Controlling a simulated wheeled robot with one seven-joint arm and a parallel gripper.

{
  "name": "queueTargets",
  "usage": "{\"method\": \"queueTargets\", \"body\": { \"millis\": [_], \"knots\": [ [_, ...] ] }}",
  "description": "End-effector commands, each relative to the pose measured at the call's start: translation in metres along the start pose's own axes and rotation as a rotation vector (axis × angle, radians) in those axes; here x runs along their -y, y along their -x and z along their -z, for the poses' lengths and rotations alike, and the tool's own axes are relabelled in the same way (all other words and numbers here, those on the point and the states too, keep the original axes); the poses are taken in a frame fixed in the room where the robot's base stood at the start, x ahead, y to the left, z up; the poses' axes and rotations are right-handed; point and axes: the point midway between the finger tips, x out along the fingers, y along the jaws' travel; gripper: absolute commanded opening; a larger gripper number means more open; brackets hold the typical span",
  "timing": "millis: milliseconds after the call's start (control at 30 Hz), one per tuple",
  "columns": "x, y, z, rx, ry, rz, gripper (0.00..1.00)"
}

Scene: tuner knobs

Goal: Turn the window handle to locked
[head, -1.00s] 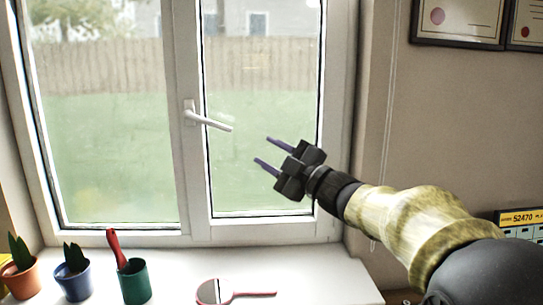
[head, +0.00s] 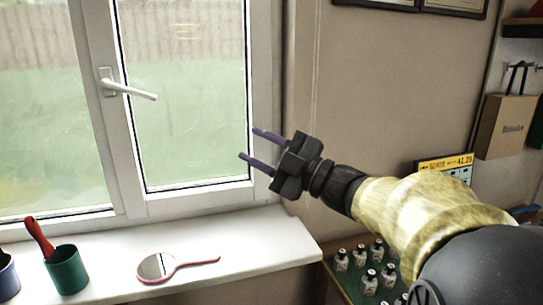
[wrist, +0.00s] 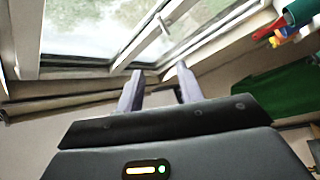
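The white window handle (head: 130,90) sits on the frame between the two panes in the head view. Its lever points right and slightly down, close to horizontal. In the wrist view the handle (wrist: 163,24) shows small beyond the fingers. My gripper (head: 252,146) is to the right of the handle and lower, in front of the window's right frame. It is apart from the handle. Its two purple fingers are spread with nothing between them, as the wrist view (wrist: 158,88) also shows.
The white sill (head: 215,250) holds a pink-rimmed hand mirror (head: 157,267) and a green pot (head: 67,271) with a red-handled tool. Several small bottles (head: 369,281) stand on a green surface at lower right. The space between gripper and handle looks clear.

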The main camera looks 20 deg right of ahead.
Motion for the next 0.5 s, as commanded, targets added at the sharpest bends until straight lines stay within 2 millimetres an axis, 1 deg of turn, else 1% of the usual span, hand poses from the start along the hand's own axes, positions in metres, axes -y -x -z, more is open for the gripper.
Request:
{"method": "queueTargets", "body": {
  "millis": [33, 100, 200, 467, 500],
  "knots": [
    [0.0, 0.009, -0.001, 0.003, 0.001, -0.001, 0.37],
    [0.0, 0.018, -0.001, 0.002, 0.0, -0.001, 0.37],
    [0.0, 0.025, 0.0, 0.0, 0.0, 0.0, 0.37],
    [0.0, 0.027, 0.0, 0.0, 0.0, 0.001, 0.37],
    [0.0, 0.027, 0.0, 0.0, 0.0, 0.001, 0.35]
  ]
}}
